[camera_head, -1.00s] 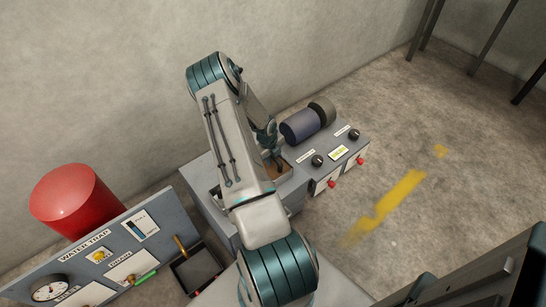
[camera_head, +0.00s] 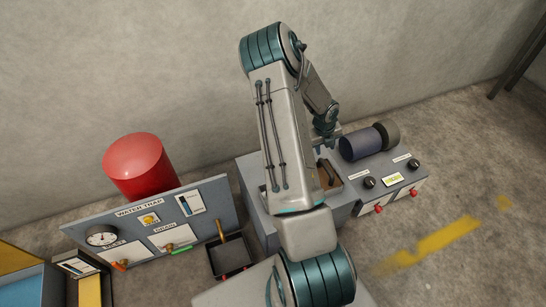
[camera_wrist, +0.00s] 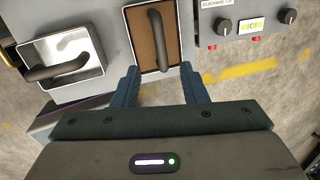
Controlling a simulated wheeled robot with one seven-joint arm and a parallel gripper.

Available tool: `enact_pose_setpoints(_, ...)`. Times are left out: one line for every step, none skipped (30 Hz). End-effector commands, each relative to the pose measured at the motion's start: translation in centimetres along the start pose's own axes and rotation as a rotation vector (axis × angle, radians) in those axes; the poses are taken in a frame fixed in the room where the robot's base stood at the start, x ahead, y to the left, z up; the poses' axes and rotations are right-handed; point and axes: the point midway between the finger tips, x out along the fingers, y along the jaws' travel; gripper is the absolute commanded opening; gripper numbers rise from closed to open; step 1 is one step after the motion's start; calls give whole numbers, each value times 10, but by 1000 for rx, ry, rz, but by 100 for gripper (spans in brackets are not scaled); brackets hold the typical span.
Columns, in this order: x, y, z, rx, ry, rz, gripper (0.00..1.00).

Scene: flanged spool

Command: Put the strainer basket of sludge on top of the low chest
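The strainer basket of sludge (camera_wrist: 137,35), a brown-filled rectangle with a pale rim and a dark arched handle (camera_wrist: 158,40), sits in the top of a grey cabinet in the wrist view. Its brown edge also shows in the head view (camera_head: 329,178), mostly hidden by my arm. My gripper (camera_wrist: 159,70) is open and empty, its two fingers apart near the basket's lower edge, with the handle ahead between their lines. In the head view my gripper (camera_head: 327,137) is partly hidden by the arm. I cannot tell for certain which thing is the low chest.
A metal-lined recess with a dark handle (camera_wrist: 55,68) lies left of the basket. A motor (camera_head: 362,144) and control box (camera_head: 393,180) stand right. A water-trap panel (camera_head: 150,226), red cylinder (camera_head: 137,165) and black tray (camera_head: 232,257) are left. A blue-and-yellow object (camera_head: 30,280) is lower left.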

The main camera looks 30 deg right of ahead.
Motion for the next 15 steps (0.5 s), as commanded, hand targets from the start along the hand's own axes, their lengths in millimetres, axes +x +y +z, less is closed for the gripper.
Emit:
enact_pose_setpoints(-12,4,12,61,-50,-1,39)
enact_pose_setpoints(-20,7,20,111,-84,-2,39)
enact_pose_setpoints(-34,12,32,194,-139,-2,39)
enact_pose_setpoints(-46,14,41,265,-182,-1,39)
enact_pose_setpoints(-58,18,50,343,-228,3,39)
enact_pose_setpoints(-76,21,60,453,-285,10,39)
enact_pose_setpoints(-90,24,67,537,-327,18,39)
enact_pose_setpoints(-104,27,72,622,-364,26,39)
enact_pose_setpoints(-122,30,77,732,-409,40,39)
enact_pose_setpoints(-135,32,80,818,-439,51,39)
enact_pose_setpoints(-148,35,81,903,-466,65,39)
enact_pose_setpoints(-166,38,82,1015,-497,85,39)
enact_pose_setpoints(-178,41,80,1099,-515,101,39)
enact_pose_setpoints(-190,44,79,1184,-531,117,39)
enact_pose_setpoints(-205,49,74,1295,-546,138,39)
